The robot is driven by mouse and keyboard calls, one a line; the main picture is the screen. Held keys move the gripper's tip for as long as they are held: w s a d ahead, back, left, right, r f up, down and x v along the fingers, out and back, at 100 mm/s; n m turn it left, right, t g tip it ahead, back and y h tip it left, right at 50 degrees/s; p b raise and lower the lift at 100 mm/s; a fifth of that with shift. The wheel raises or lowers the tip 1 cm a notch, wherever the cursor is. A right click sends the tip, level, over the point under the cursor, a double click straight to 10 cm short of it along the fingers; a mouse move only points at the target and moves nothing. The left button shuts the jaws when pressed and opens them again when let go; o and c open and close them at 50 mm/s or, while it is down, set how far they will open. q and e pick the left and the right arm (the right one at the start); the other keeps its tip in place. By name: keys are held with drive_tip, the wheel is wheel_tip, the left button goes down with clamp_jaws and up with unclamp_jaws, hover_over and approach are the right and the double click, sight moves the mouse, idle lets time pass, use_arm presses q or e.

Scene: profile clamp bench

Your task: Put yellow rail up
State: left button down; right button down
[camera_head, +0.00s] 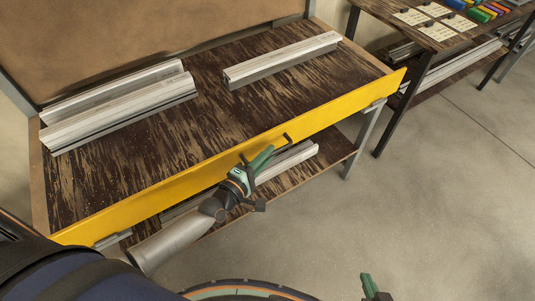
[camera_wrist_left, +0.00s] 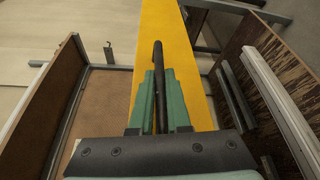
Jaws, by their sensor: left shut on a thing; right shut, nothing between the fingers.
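The yellow rail (camera_head: 340,110) is a long flat board along the front edge of the wood-topped bench (camera_head: 215,125), its broad face showing. A black bar handle (camera_head: 287,137) is on its front, near the middle. My left gripper (camera_head: 262,158) is shut on this handle. In the left wrist view the green fingers (camera_wrist_left: 160,100) close around the black handle (camera_wrist_left: 158,62), with the yellow rail (camera_wrist_left: 165,25) behind. My right gripper (camera_head: 370,285) shows only as a green fingertip at the bottom edge, away from the rail; it is shut and empty.
Two silver profiles (camera_head: 120,105) lie at the bench's left, and another profile (camera_head: 282,60) lies at the back right. A lower shelf (camera_head: 305,170) holds more profiles. A second table (camera_head: 430,30) with cards and coloured pieces stands at upper right. The floor (camera_head: 440,190) at right is clear.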

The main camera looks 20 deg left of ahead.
use_arm(q)
drive_tip(key=shift+w+r, duration=0.1)
drive_tip(key=shift+r, duration=0.05)
drive_tip(key=c, duration=0.9)
unclamp_jaws()
drive_tip(key=shift+a, duration=0.1)
drive_tip(key=v, duration=1.2)
drive_tip(key=shift+s+a+b, duration=0.1)
drive_tip(key=shift+s+b, duration=0.2)
drive_tip(key=s+d+f+m+g, duration=0.1)
drive_tip(key=s+f+m+g, duration=0.1)
drive_tip(key=f+m, duration=0.2)
drive_tip(key=s+d+f+m+g+y, duration=0.1)
drive_tip(key=s+f+m+g, duration=0.1)
drive_tip(key=m, duration=0.7)
drive_tip(key=s+d+f+m+g+y, duration=0.1)
drive_tip(key=s+f+m+g, duration=0.2)
drive_tip(key=f+m, duration=0.3)
drive_tip(key=shift+s+d, duration=0.2)
drive_tip(key=shift+s, duration=0.45)
